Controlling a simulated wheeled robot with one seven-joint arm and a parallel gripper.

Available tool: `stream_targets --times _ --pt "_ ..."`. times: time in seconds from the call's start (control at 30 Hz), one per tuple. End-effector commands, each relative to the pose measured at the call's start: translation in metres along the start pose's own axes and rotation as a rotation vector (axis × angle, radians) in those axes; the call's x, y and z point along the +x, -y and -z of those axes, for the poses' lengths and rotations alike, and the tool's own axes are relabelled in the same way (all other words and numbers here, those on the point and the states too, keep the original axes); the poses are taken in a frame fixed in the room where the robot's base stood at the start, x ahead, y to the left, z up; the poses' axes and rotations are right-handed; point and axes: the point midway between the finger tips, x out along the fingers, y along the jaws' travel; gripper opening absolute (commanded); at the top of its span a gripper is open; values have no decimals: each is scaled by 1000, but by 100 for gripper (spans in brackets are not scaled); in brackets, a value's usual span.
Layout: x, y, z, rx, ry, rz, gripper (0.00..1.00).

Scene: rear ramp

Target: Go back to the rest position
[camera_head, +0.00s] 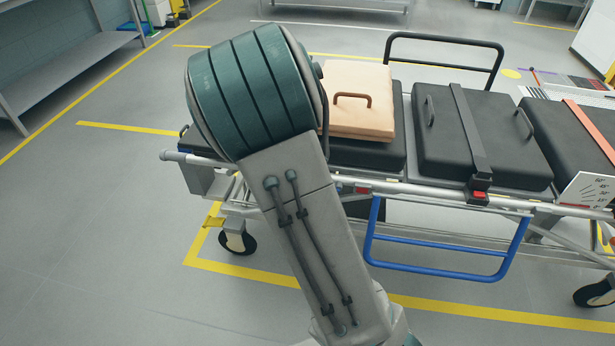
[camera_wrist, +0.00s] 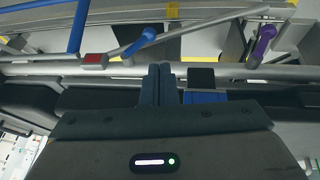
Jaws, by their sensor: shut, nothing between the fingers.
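My gripper (camera_wrist: 160,72) shows in the wrist view, its two dark fingers side by side, shut and empty. It is close to the stretcher's grey side rail (camera_wrist: 220,72), which crosses behind the fingertips; I cannot tell whether they touch it. In the head view my arm stands raised in front of the stretcher (camera_head: 452,194), and its large teal-banded joint hides the stretcher's left part. My gripper is hidden in that view.
The stretcher carries black pads (camera_head: 448,140) and a tan case (camera_head: 357,110) with a brown handle. A blue loop (camera_head: 445,270) hangs from its near side. A grey shelf (camera_head: 75,62) stands at the left. The floor (camera_head: 100,240) left of the stretcher is clear.

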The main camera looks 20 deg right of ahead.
Motion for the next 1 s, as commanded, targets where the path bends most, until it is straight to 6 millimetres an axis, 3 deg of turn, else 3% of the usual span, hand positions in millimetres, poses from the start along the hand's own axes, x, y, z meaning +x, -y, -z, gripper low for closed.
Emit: stream_targets --times 0.37,0.47,0.57,0.67,1.0 --pt "0 0 0 -1 1 1 0" --pt "-11 -2 -1 -3 15 14 0" --pt "-38 -9 -4 -14 50 49 0" --pt "-78 -18 -11 -40 96 102 0" --pt "-229 -56 -41 -216 165 276 0"
